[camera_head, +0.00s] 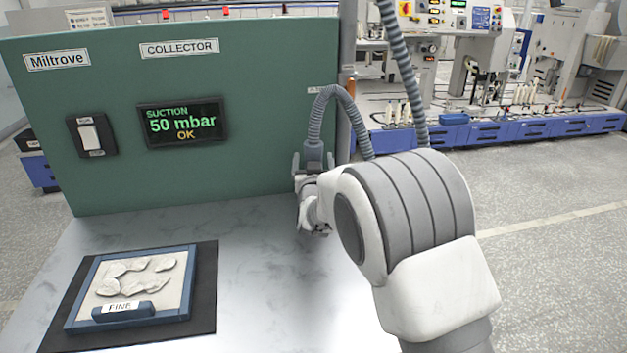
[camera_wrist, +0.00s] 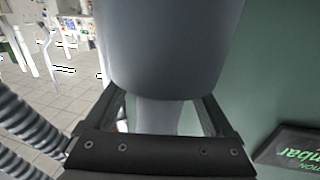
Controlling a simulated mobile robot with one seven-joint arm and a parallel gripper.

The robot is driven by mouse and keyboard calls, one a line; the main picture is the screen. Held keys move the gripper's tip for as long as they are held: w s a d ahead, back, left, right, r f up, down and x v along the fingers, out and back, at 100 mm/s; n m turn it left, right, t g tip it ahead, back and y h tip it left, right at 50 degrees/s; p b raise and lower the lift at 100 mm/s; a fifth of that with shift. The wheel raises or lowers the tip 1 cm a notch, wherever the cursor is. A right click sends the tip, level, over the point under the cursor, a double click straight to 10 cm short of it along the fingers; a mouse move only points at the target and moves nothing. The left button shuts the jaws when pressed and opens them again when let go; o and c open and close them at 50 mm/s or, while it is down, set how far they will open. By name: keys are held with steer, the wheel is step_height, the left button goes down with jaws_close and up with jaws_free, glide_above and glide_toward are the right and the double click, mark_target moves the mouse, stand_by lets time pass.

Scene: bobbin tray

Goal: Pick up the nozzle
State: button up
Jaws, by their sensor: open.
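The nozzle (camera_head: 314,152) is a grey piece on the end of a ribbed grey hose (camera_head: 346,97), upright in front of the right end of the green panel. It fills the upper middle of the wrist view (camera_wrist: 170,45), wide above and narrower below. My gripper (camera_head: 299,166) is at the nozzle, partly hidden by my arm. In the wrist view my gripper's (camera_wrist: 163,98) dark fingers are apart, one on each side of the nozzle. I cannot tell whether either finger touches it. Whatever supports the nozzle is hidden.
The green collector panel (camera_head: 230,70) stands behind the table, with a display (camera_head: 183,123) reading "50 mbar OK" and a switch (camera_head: 91,134). A tray marked FINE (camera_head: 190,262) lies on a dark mat (camera_head: 207,290) at left, holding pale scraps. The grey tabletop (camera_head: 265,270) between is clear.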

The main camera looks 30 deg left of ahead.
jaws_close()
stand_by(0.3)
steer(key=shift+r, duration=0.1)
